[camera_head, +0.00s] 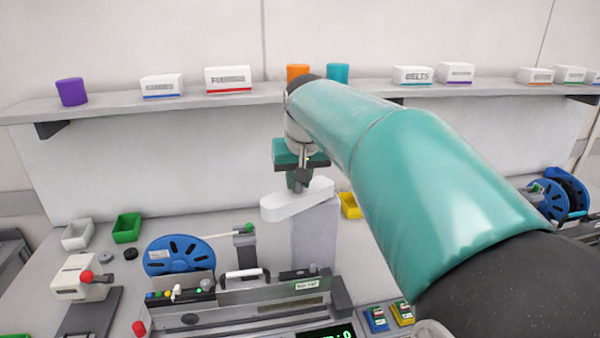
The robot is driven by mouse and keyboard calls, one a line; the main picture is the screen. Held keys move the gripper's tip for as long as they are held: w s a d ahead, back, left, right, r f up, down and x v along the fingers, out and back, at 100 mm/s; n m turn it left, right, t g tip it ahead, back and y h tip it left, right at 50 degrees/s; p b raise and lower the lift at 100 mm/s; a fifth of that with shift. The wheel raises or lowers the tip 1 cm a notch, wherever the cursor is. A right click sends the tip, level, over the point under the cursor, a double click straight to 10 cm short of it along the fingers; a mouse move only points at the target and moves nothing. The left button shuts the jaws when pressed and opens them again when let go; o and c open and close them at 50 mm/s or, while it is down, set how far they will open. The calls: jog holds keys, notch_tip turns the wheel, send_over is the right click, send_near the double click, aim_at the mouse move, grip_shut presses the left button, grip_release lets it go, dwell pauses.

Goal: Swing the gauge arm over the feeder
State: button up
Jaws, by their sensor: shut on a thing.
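The gauge arm looks to be the white rounded bar (283,207) on top of a grey post (315,240) behind the feeder. My gripper (297,182) points down at the bar from above and is shut on a part at its top; the fingers hide most of what they hold. The feeder (262,296) lies in front of the post, with a blue reel (180,256) at its left end and a white handle on top. The bar's left end points left and toward the front, and it is not over the feeder body in this view.
A small dark post with a green-tipped rod (244,245) stands between reel and grey post. A green bin (127,228), a white bin (78,235) and a yellow bin (350,206) sit on the bench. A shelf (250,97) with boxes runs behind. My arm hides the right middle.

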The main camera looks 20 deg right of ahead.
jog(key=shift+o, duration=0.4)
jog(key=shift+s+d, duration=0.55)
jog(key=shift+d, duration=0.1)
jog(key=shift+s+d, duration=0.5)
jog(key=shift+s, duration=0.15)
jog(key=shift+c, duration=0.4)
jog(key=shift+s, duration=0.1)
jog(key=o, duration=0.6)
jog(key=shift+d, duration=0.1)
jog(key=shift+o, duration=0.2)
jog(key=shift+a, duration=0.2)
notch_tip(320, 180, up, 8)
send_over(311, 193)
jog(key=s, duration=0.2)
jog(key=shift+w+a, duration=0.15)
jog(key=shift+a, duration=0.05)
